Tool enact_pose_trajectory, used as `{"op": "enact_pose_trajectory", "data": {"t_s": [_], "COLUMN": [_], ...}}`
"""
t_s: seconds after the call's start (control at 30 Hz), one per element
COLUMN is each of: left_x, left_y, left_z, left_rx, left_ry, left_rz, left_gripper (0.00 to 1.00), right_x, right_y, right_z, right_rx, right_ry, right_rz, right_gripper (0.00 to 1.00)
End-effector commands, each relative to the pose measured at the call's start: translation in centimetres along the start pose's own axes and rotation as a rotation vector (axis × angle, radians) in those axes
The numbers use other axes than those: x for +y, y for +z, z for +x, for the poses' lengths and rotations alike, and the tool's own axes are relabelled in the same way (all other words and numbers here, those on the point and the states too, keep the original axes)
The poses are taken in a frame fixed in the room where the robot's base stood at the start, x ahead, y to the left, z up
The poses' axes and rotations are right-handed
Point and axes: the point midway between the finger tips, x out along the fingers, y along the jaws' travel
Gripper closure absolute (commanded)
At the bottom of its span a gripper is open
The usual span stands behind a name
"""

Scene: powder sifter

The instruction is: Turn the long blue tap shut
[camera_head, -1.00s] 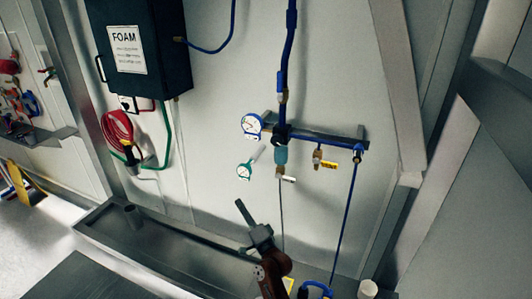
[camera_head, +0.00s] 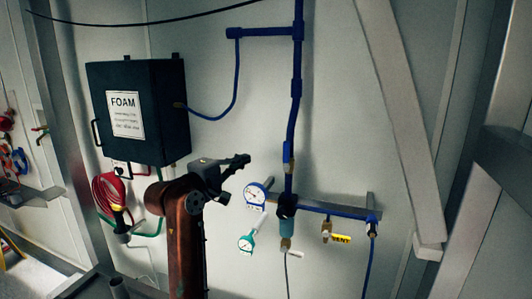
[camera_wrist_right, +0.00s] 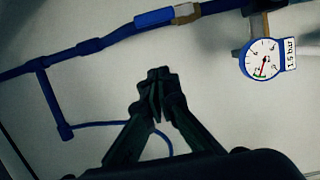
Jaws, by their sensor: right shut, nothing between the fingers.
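The long blue tap (camera_head: 287,151) is a blue lever with a brass body on the vertical blue pipe, above the round gauge. Its lever lies along the pipe. It also shows at the top of the right wrist view as a blue lever (camera_wrist_right: 155,18) beside brass. My right gripper (camera_head: 244,160) is shut and empty, left of the tap, with a gap between them. In the right wrist view my right gripper (camera_wrist_right: 157,76) points up toward the pipe, with its fingertips together below the lever. My left gripper is not in view.
A white gauge (camera_head: 256,194) and a horizontal blue manifold (camera_head: 335,209) sit below the tap. A dark FOAM box (camera_head: 150,105) is on the wall at left. The wall between box and pipe is mostly bare.

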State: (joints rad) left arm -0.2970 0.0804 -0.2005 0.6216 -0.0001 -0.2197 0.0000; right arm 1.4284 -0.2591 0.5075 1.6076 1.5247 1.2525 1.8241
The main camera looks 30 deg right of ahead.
Motion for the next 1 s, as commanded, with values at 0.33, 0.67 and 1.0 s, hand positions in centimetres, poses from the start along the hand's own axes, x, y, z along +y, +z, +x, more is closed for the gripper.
{"op": "enact_pose_trajectory", "data": {"t_s": [0.33, 0.67, 1.0], "left_x": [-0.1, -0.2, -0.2], "left_y": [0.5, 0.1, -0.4], "left_z": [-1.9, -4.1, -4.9], "left_rx": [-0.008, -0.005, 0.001], "left_ry": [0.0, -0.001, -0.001], "left_rz": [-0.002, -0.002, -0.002], "left_gripper": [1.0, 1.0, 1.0], "right_x": [0.2, 0.1, -0.1], "right_y": [0.1, 1.1, 3.7], "right_z": [5.0, 10.1, 10.7], "right_rx": [-0.001, 0.003, 0.004], "right_ry": [-0.01, -0.008, -0.008], "right_rz": [0.009, 0.011, 0.009], "right_gripper": [1.0, 1.0, 1.0]}}
